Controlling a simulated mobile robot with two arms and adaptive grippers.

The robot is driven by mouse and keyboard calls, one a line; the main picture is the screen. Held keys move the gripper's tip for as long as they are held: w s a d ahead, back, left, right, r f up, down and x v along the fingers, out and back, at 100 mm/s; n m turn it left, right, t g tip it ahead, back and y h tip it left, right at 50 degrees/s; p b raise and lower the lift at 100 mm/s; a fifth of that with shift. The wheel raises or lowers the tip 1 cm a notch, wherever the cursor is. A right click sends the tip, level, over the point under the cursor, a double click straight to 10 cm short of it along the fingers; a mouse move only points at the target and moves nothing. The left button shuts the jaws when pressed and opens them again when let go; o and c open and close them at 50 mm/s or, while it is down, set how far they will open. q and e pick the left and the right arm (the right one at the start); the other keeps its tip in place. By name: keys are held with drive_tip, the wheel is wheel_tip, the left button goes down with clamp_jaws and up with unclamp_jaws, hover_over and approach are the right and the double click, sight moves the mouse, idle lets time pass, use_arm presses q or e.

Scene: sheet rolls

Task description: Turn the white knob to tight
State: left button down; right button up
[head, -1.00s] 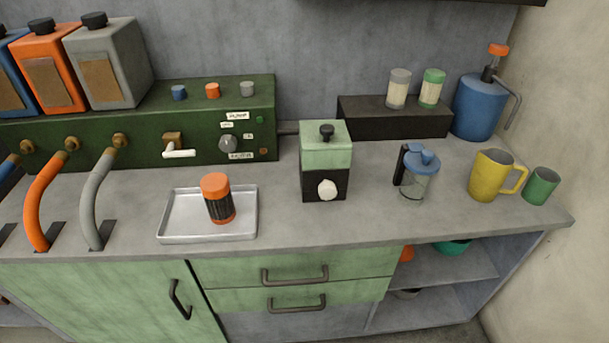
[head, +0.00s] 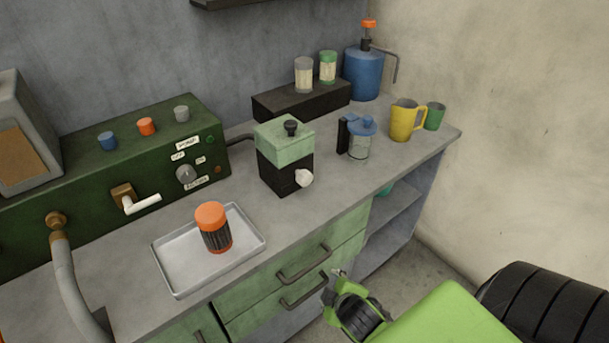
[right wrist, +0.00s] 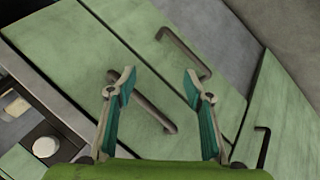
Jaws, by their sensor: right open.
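The white knob (head: 304,178) sits low on the front of a box-shaped device (head: 283,158) with a pale green top and a black base, standing on the counter. Any mark for tight is too small to make out. My right gripper (head: 334,286) is low in front of the drawers, below and to the right of the knob and well apart from it. In the right wrist view its two fingers (right wrist: 160,80) are spread and empty before the green drawer fronts. A round white shape, probably the knob (right wrist: 45,147), shows at the lower left there. My left gripper is out of view.
A metal tray (head: 166,268) holding an orange-capped jar (head: 214,228) lies left of the device. A blue-lidded clear jug (head: 358,138) and yellow mug (head: 404,120) stand to its right. Drawer handles (head: 303,264) stick out below the counter edge. The counter before the knob is clear.

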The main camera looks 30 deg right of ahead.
drive_tip(key=w+d+r+n+t+h, duration=0.2)
drive_tip(key=w+d+r+n+t, duration=0.3)
drive_tip(key=w+d+r+n, duration=0.35)
drive_tip(key=n+t+y+p, duration=0.1)
drive_tip(key=n+t+y, duration=0.5)
drive_tip(key=n, duration=1.6)
approach(308, 180)
drive_tip(key=shift+m+g, duration=0.25)
drive_tip(key=shift+g, duration=0.05)
drive_tip(key=w+p, duration=0.1)
drive_tip(key=w, duration=0.2)
drive_tip(key=w+p, duration=0.1)
drive_tip(key=w, duration=0.3)
drive_tip(key=w+p, duration=0.1)
drive_tip(key=w, duration=0.3)
drive_tip(key=shift+w+a+r, duration=0.1)
drive_tip(key=shift+a+r, duration=0.1)
drive_tip(key=shift+a, duration=0.15)
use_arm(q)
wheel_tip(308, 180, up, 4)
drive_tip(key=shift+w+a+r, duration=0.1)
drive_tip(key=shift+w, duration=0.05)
use_arm(e)
drive_tip(key=shift+y, duration=0.3)
drive_tip(key=c, duration=1.1)
